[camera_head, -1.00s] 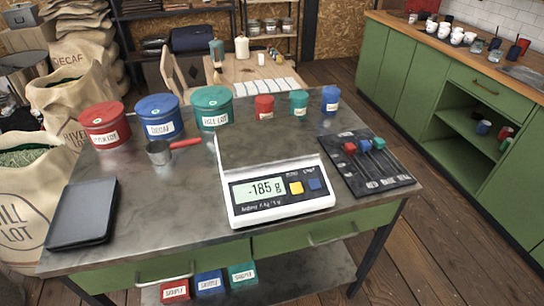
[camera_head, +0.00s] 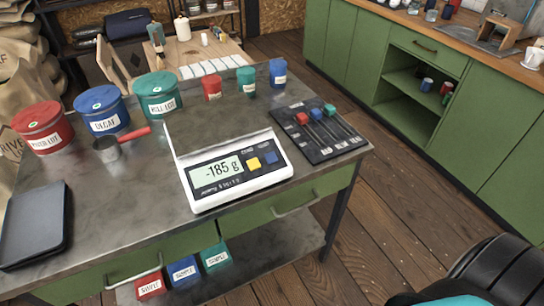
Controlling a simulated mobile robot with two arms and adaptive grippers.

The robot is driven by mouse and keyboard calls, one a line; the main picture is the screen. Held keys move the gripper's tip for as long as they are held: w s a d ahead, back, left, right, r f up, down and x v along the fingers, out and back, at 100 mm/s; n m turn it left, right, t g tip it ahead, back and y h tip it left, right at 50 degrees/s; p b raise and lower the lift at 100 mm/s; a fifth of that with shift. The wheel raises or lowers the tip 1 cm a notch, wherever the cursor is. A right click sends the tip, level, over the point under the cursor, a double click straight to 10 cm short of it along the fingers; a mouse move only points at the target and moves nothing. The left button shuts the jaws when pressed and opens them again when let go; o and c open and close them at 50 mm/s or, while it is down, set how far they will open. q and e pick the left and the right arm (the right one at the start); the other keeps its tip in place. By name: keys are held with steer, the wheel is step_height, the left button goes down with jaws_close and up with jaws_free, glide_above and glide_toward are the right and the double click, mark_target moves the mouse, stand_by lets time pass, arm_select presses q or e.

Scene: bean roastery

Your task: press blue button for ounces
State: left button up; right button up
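A white scale (camera_head: 239,187) with a grey weighing plate (camera_head: 212,131) stands on the metal-topped table. Its display (camera_head: 216,172) reads -185 g. To the right of the display are a yellow button (camera_head: 253,163) and a blue button (camera_head: 271,157). Nothing touches the buttons. A black and teal part of my own body shows at the bottom right corner, but no gripper fingers are in view.
A black slider panel (camera_head: 316,132) lies right of the scale. Red, blue and teal tins (camera_head: 158,95), a red-handled scoop (camera_head: 108,149) and a dark tray (camera_head: 34,226) are on the table (camera_head: 140,195). Bare floor (camera_head: 400,215) separates it from green cabinets (camera_head: 440,110).

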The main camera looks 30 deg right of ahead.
jaws_close()
stand_by(1.3)
